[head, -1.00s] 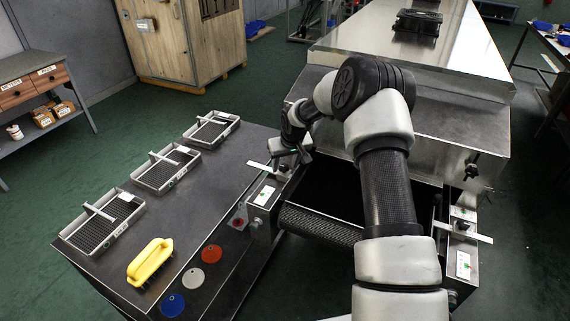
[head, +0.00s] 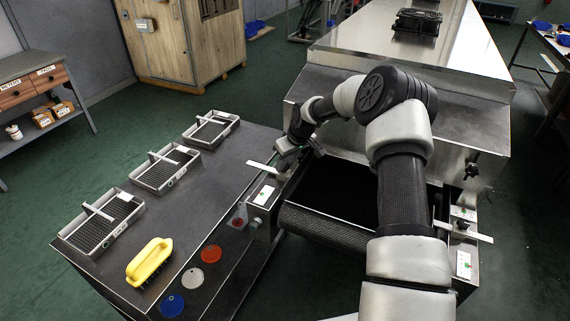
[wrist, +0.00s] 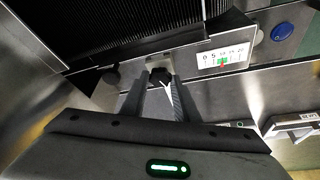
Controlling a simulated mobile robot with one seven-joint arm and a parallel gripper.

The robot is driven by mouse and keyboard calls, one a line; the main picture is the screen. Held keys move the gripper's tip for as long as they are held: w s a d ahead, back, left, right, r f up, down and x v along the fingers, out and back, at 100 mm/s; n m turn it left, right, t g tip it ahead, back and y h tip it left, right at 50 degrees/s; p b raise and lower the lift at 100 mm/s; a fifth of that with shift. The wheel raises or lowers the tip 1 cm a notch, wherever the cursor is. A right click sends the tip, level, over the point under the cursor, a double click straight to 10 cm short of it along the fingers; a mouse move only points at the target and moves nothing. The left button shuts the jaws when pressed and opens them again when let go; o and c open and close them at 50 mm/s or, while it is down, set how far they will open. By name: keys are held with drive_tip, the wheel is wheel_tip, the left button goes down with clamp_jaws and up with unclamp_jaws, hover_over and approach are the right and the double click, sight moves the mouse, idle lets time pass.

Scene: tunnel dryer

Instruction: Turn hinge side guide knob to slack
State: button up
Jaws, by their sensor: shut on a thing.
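In the wrist view a black knob (wrist: 160,76) with a white mark sits between my gripper's fingers (wrist: 160,92). My gripper is shut on it. In the head view my gripper (head: 285,164) is at the side guide on the left of the conveyor, and it hides the knob there. A white scale plate (wrist: 224,56) with numbers, a green zone and a red pointer is beside the knob. The plate also shows in the head view (head: 264,195). The matching guide on the right has its own black knob (head: 462,225) and scale plate (head: 464,265).
A white flat bar (head: 262,168) sticks out left beside my gripper. The dark bench (head: 190,225) on the left carries several trays and a yellow-handled brush (head: 150,262). The steel dryer housing (head: 450,110) stands close behind and right of my gripper.

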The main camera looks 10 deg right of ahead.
drive_tip(key=n+b, duration=0.1)
drive_tip(key=n, duration=0.1)
drive_tip(key=n+g+y+b, duration=0.1)
drive_tip(key=n, duration=0.1)
drive_tip(key=shift+w+d+f+n, duration=0.15)
drive_tip(key=shift+w+d+n, duration=0.05)
drive_tip(key=shift+n, duration=0.1)
drive_tip(key=shift+w+d+n+g+y+b, duration=0.1)
drive_tip(key=shift+n+g+y+b, duration=0.3)
drive_tip(key=shift+n, duration=0.85)
drive_tip(key=shift+w+n+g+y+b, duration=0.1)
drive_tip(key=shift+n+g+b, duration=0.5)
drive_tip(key=shift+n, duration=0.65)
drive_tip(key=o, duration=1.1)
drive_tip(key=shift+c, duration=0.2)
drive_tip(key=shift+r, duration=0.2)
drive_tip(key=p+v, duration=0.2)
drive_tip(key=v, duration=1.5)
drive_tip(key=shift+d, duration=0.2)
drive_tip(key=shift+s+r, duration=0.1)
